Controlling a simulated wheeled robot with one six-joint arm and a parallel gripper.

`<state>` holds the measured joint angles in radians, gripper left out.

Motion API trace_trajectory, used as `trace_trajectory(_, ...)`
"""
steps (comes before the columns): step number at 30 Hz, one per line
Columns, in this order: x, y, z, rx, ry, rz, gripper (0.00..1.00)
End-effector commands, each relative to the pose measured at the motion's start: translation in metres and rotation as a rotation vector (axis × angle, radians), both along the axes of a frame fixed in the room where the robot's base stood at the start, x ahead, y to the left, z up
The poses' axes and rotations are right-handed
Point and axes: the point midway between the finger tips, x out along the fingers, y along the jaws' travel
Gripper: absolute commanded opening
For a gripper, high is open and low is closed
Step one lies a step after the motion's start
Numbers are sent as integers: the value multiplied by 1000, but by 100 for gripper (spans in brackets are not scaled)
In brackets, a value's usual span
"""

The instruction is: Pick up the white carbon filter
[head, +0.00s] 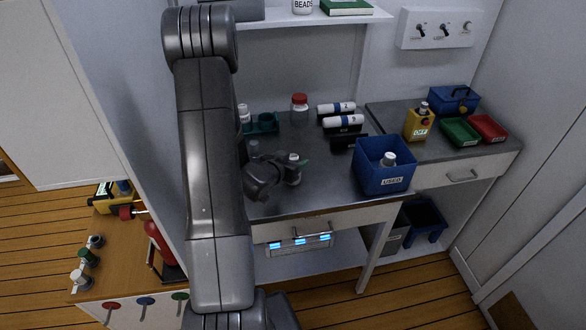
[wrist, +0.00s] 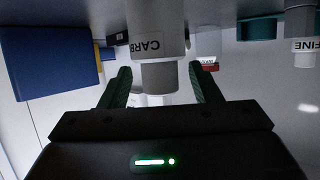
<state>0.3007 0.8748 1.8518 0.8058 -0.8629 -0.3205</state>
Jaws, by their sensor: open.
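The white carbon filter (wrist: 160,45) shows at the top middle of the wrist view, with dark "CARB" lettering and a narrower grey end (wrist: 157,77). In the head view a small white cylinder (head: 294,172), apparently the same filter, stands on the grey worktop beside my gripper. My gripper (wrist: 163,84) is open. Its two dark green fingers stand to either side of the filter's narrow end, with gaps visible. In the head view my gripper (head: 284,168) is partly hidden by my own wrist, and finger contact cannot be judged there.
A blue "USED" bin (head: 383,178) holding a white-topped item stands to the right. A white cylinder lettered "FINE" (wrist: 303,28) shows at right in the wrist view.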

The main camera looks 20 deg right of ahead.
Motion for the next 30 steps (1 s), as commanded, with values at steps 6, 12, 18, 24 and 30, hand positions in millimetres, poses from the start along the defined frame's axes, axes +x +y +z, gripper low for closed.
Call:
trace_trajectory(6,12,-16,-8,0,0,-1,57)
trace_trajectory(12,14,-18,-11,1,-1,0,57)
trace_trajectory(18,14,-18,-10,1,-1,0,39)
trace_trajectory(24,14,-18,-11,1,-1,0,7)
trace_trajectory(30,14,-18,-10,1,-1,0,7)
